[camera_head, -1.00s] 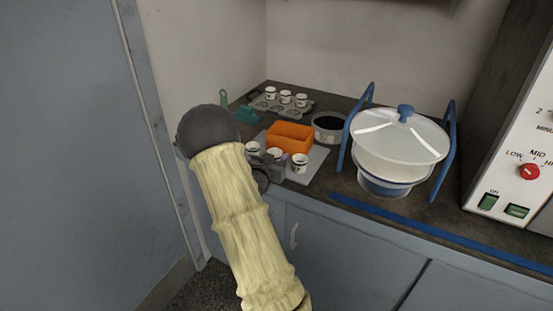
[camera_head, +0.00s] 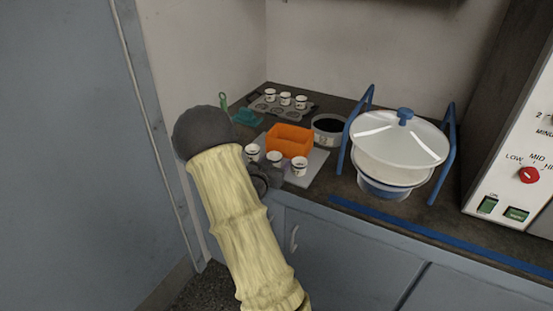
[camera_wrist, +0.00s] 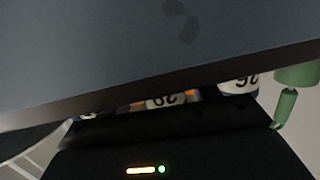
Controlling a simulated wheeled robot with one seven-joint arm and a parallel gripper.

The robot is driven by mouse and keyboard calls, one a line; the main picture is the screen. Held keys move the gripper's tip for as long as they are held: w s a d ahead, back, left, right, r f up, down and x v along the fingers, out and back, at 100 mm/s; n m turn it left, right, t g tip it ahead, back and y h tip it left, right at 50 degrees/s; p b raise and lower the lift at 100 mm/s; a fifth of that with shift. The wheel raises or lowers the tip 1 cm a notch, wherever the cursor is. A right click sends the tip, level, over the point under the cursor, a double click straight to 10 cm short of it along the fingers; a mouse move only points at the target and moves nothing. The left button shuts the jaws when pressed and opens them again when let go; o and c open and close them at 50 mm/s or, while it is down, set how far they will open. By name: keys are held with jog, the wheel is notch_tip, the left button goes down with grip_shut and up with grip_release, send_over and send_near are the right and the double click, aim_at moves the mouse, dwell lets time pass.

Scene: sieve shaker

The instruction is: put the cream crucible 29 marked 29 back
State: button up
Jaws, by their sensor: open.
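Three small cream crucibles with dark marks stand on a grey board: left (camera_head: 252,152), middle (camera_head: 275,159) and right (camera_head: 299,166). Their numbers are too small to read in the head view. In the wrist view, a crucible with an inverted mark that looks like 29 (camera_wrist: 162,100) shows in part, with another marked crucible (camera_wrist: 240,86) to its right. My gripper (camera_head: 270,174) is open, low at the front of the board, close to the left and middle crucibles. My arm hides part of it, and I see nothing held between its fingers.
Behind stands a grey holed tray (camera_head: 262,107) with three crucibles. An orange box (camera_head: 289,140) sits on the board (camera_head: 312,168). A dark-filled bowl (camera_head: 328,130), a lidded white vessel in a blue frame (camera_head: 400,150) and a control panel (camera_head: 515,150) stand right. A green-handled tool (camera_head: 245,117) lies left.

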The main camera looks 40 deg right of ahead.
jog(key=v, duration=1)
jog(key=shift+a+r+p, duration=0.25)
jog(key=shift+a+p, duration=0.05)
jog(key=shift+s, duration=0.15)
jog(key=a+f+n+y, duration=0.2)
jog(key=a+n+y, duration=0.3)
jog(key=a+y, duration=0.7)
jog(key=s+a+r+n+g+y, duration=0.1)
jog(key=s+a+n+g, duration=0.4)
jog(key=s+a, duration=0.6)
jog(key=s+n+y, duration=0.1)
jog(key=s+n, duration=0.1)
jog(key=s, duration=0.1)
jog(key=shift+s+r, duration=0.2)
jog(key=shift+s, duration=0.1)
jog(key=shift+a, duration=0.1)
